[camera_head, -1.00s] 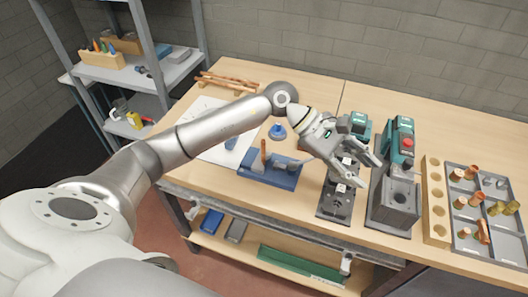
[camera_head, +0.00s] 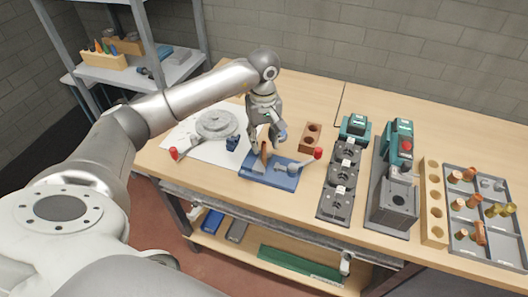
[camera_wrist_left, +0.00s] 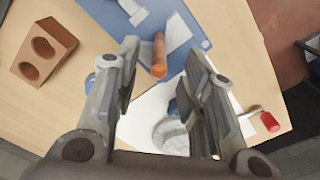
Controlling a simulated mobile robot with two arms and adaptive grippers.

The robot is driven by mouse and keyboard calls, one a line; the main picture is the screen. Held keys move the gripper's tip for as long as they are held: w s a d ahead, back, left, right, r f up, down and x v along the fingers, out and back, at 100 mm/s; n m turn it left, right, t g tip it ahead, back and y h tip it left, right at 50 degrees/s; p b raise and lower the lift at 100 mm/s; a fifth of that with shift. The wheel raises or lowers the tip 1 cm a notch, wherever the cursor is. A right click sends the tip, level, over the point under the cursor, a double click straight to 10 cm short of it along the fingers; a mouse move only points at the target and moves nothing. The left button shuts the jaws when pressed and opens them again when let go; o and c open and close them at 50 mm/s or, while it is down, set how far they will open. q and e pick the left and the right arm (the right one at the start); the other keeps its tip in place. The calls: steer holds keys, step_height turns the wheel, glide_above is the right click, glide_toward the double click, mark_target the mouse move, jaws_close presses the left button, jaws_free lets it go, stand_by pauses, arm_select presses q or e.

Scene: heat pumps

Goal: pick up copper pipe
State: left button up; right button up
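A short copper pipe (camera_head: 264,153) stands in a blue fixture (camera_head: 258,176) on the workbench. It also shows in the left wrist view (camera_wrist_left: 159,52), with its end facing the camera. My left gripper (camera_head: 267,142) points down just above the fixture, close to the pipe's top. In the left wrist view, the two fingers of my left gripper (camera_wrist_left: 163,62) are apart, and the pipe's end appears between their tips with a gap on both sides. I cannot tell how deep the pipe sits between them. My right gripper is in neither view.
A brown two-hole block (camera_head: 310,137) stands right of the fixture. A grey round part (camera_head: 217,124) is to the left. Grey stands (camera_head: 341,178), a green machine (camera_head: 397,143) and a fittings tray (camera_head: 480,238) occupy the right.

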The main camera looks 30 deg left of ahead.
arm_select(q)
steer(key=shift+f+p, duration=0.25)
steer(key=shift+p, duration=0.05)
steer(key=p, duration=0.2)
glide_above(264, 165)
steer(key=f, duration=0.4)
steer(key=shift+w+a+f, duration=0.15)
steer(key=shift+w+a, duration=0.05)
steer(key=shift+w, duration=0.1)
steer(key=shift+f, duration=0.25)
jaws_close()
